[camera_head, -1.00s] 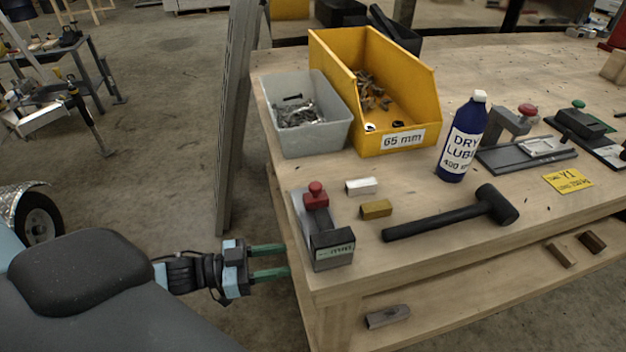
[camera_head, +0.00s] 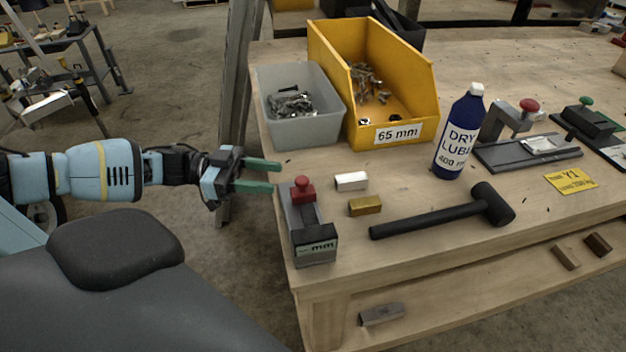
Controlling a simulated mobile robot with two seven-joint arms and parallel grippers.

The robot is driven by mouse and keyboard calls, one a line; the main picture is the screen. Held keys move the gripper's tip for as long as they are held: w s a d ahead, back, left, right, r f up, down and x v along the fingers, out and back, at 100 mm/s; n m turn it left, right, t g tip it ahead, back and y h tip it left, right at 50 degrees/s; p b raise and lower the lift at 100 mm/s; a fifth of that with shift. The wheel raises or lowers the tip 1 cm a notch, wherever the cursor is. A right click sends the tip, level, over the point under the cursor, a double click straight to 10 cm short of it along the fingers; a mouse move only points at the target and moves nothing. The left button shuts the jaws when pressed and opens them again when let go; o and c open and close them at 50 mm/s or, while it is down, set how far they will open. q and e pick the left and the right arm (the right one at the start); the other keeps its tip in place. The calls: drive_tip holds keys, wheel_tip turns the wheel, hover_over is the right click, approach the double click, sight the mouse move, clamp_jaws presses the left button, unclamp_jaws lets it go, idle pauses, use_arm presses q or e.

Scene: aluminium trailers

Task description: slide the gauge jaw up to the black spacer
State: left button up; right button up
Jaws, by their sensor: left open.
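A small gauge stands at the table's near left corner, with a grey rail (camera_head: 290,222). Its jaw with a red knob (camera_head: 302,189) sits toward the far end of the rail. A black block (camera_head: 315,240) with a pale label ending in "mm" sits at the near end; I cannot tell whether it is the spacer or a fixed end. Some rail shows between jaw and block. My left gripper (camera_head: 276,176) is open and empty, its green fingers pointing right at the table's left edge, just left of and beyond the red knob, apart from it. My right gripper is not in view.
A white block (camera_head: 351,181), a brass block (camera_head: 365,206) and a black mallet (camera_head: 440,215) lie right of the gauge. A grey bin (camera_head: 303,128) and a yellow bin (camera_head: 390,128) stand behind. A blue bottle (camera_head: 458,135) and other fixtures (camera_head: 527,152) are farther right.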

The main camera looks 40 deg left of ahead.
sight(302, 179)
use_arm(q)
drive_tip(key=shift+p+x, duration=0.35)
drive_tip(key=shift+x, duration=3.45)
clamp_jaws()
